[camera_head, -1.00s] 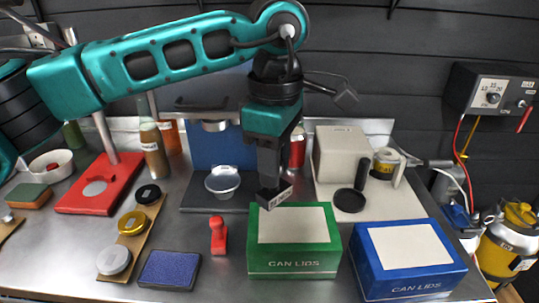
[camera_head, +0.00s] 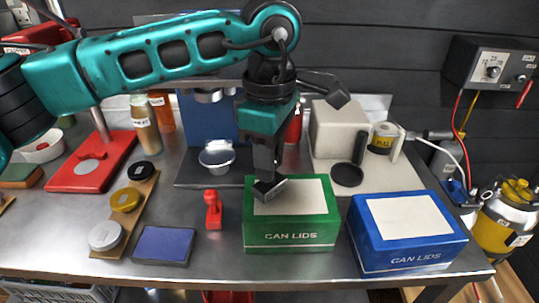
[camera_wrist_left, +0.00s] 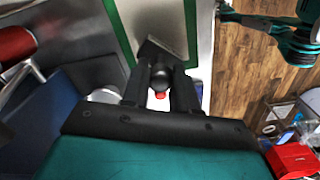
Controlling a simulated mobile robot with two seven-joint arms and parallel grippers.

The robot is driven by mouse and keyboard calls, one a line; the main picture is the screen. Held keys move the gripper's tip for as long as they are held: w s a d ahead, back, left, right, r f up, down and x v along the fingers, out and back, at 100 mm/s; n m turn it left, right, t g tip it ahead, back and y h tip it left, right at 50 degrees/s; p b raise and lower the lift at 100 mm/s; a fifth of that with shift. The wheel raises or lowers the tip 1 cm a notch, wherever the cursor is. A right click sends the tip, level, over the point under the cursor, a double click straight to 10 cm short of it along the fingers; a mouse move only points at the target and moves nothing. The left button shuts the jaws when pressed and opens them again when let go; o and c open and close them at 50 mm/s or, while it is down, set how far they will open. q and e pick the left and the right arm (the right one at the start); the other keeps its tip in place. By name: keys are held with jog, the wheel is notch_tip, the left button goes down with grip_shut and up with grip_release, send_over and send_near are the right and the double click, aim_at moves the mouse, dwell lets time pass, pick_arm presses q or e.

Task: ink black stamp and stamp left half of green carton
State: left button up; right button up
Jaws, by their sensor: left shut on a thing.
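My left gripper (camera_head: 267,165) is shut on the black stamp (camera_head: 268,187), whose block hangs lowest at the fingertips. The stamp is over the left half of the white top panel of the green carton (camera_head: 290,235); I cannot tell whether it touches. In the left wrist view the stamp (camera_wrist_left: 160,72) is between the fingers, with the carton's green rim (camera_wrist_left: 118,30) beside it. No print shows on the visible panel. The dark blue ink pad (camera_head: 164,245) lies open at the front left. My right gripper is not made out.
A red stamp (camera_head: 213,211) stands between pad and green carton. The blue carton (camera_head: 405,235) is close on the right. Round tins (camera_head: 106,236) sit on a wooden strip at left.

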pick_arm(q)
jog(key=shift+f+b, duration=0.65)
dwell(1.9)
jog(key=shift+r+p, duration=2.1)
jog(key=shift+r, duration=1.5)
